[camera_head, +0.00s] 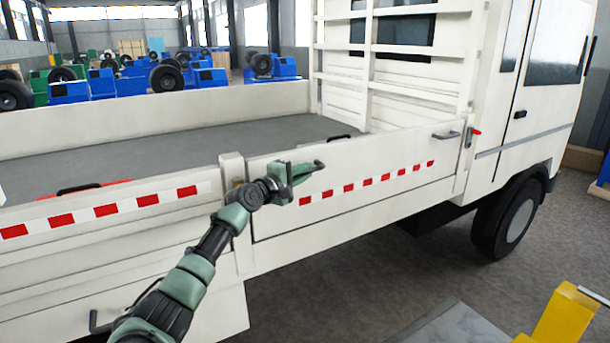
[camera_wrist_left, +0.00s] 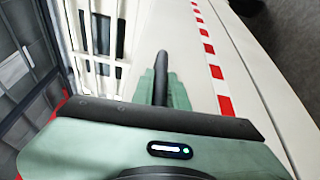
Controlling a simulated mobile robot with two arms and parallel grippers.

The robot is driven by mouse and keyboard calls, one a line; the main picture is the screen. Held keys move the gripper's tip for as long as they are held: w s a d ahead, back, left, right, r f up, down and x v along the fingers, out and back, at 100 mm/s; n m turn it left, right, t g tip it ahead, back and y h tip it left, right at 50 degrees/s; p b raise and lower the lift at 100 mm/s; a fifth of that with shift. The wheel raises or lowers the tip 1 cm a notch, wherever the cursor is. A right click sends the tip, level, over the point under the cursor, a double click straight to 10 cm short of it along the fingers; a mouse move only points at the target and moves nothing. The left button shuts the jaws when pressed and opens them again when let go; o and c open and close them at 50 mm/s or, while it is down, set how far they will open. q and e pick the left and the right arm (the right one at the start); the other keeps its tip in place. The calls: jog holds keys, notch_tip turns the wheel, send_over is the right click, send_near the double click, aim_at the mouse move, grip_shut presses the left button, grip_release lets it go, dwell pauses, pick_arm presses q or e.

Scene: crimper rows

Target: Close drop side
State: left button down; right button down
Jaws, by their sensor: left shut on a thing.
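The white drop side (camera_head: 360,200) of the truck bed, with a red-and-white strip, stands upright or nearly so between a post (camera_head: 232,170) and the cab end. Whether it sits flush I cannot tell. My left gripper (camera_head: 300,172) is at its upper left part, shut on what looks like a dark handle, mostly hidden by the fingers. In the left wrist view the dark handle (camera_wrist_left: 161,75) rises beside the green fingers, along the panel's top. A grey handle (camera_head: 445,135) and a red-tipped latch (camera_head: 474,131) are at the right end. My right gripper is not in view.
The cab (camera_head: 530,100) and front wheel (camera_head: 508,222) are at the right. Another side panel (camera_head: 100,225) is at the left. The grey bed floor (camera_head: 200,145) is mostly clear. A yellow object (camera_head: 565,315) stands at lower right. Open floor (camera_head: 380,270) lies before the truck.

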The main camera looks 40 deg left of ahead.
pick_arm(q)
jog(key=shift+a+r, duration=0.2)
jog(key=shift+r, duration=0.25)
jog(key=c, duration=1.4)
grip_release()
jog(key=shift+w+f, duration=0.1)
jog(key=shift+f, duration=0.25)
jog(key=s+b, duration=0.1)
jog(key=s, duration=0.7)
jog(key=shift+r, duration=0.2)
jog(key=shift+w, duration=0.1)
